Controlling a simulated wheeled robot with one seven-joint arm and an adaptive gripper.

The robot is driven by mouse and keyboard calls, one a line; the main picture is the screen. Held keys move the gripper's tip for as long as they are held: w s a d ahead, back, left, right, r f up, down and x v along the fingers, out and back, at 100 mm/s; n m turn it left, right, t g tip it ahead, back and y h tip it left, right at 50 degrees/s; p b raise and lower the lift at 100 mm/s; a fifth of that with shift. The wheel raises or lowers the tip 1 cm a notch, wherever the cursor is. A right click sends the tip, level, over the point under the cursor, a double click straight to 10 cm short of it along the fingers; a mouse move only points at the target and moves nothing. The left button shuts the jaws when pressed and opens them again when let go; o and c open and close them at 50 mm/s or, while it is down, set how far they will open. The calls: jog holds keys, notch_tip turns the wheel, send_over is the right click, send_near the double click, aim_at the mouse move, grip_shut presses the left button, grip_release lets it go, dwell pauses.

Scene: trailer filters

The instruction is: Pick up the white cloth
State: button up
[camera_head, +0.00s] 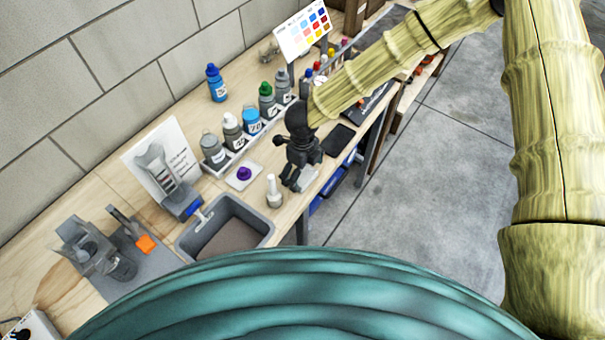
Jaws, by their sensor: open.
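My gripper (292,181), dark grey, points down over the front edge of the wooden workbench, right of a small white bottle. Its jaws are open. A pale, flat piece (309,178), which looks like the white cloth, lies on the bench just right of the fingertips and is partly hidden by the gripper. I cannot tell whether the fingers touch it.
A white bottle (274,191) stands close left of my gripper. A white square with a purple cap (244,173) lies behind it. Several bottles stand in a rack (228,160). A grey bin (264,230) is nearer. A dark flat pad (338,139) lies right.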

jog(key=shift+f, duration=0.65)
jog(key=c, duration=1)
jog(key=shift+r, duration=0.15)
jog(key=shift+r+b, duration=0.45)
jog(key=shift+r, duration=0.15)
notch_tip(320, 180, up, 2)
jog(key=shift+b, duration=0.55)
jog(key=s+d+b, duration=0.1)
jog(key=s+b, duration=0.1)
jog(key=s, duration=0.6)
jog(key=s+d+r+b, duration=0.1)
jog(key=s+b, duration=0.2)
jog(key=s, duration=0.5)
jog(key=shift+d+r, duration=0.25)
jog(key=shift+r, duration=0.05)
